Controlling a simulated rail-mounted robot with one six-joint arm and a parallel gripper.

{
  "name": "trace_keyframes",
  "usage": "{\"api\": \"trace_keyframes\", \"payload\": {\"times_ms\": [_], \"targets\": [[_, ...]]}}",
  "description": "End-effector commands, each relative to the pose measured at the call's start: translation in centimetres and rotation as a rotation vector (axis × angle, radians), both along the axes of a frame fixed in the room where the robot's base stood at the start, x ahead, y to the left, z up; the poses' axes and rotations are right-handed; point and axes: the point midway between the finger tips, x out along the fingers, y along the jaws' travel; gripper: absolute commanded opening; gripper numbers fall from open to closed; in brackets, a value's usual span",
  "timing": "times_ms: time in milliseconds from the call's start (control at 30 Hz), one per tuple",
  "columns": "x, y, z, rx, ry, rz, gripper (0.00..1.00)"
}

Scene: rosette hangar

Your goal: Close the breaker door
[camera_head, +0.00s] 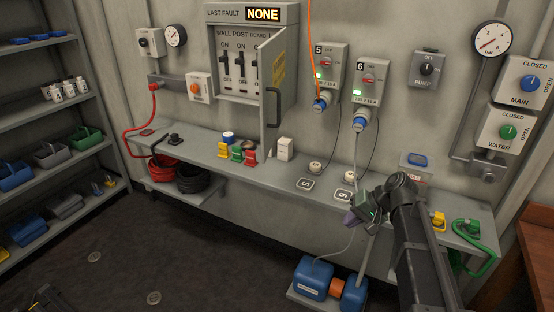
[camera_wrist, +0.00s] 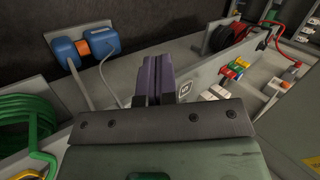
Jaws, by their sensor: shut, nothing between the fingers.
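The breaker door (camera_head: 272,85) is a grey panel hinged at the right side of the wall post board (camera_head: 231,60). It stands open, swung out from the wall, with a dark vertical handle (camera_head: 273,107) near its free edge. Behind it the board's several breaker switches show. My gripper (camera_head: 354,220) is at the front edge of the bench, right of and below the door, apart from it. In the wrist view my gripper (camera_wrist: 160,75) has its purple fingers together with nothing between them.
The grey bench (camera_head: 214,151) below the board holds coloured blocks, a white box (camera_head: 285,149) and two numbered tags. A blue pump (camera_head: 314,279) stands on the floor. Shelves (camera_head: 45,100) stand at left; the middle floor is clear.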

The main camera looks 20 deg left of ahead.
Motion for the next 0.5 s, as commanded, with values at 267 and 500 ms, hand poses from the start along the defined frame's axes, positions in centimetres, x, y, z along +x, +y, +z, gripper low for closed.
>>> {"api": "trace_keyframes", "payload": {"times_ms": [267,500], "targets": [[12.2,12.8,9.4,0.788,0.154,0.029,0.00],[12.0,12.9,11.2,0.886,0.173,0.023,0.00]]}}
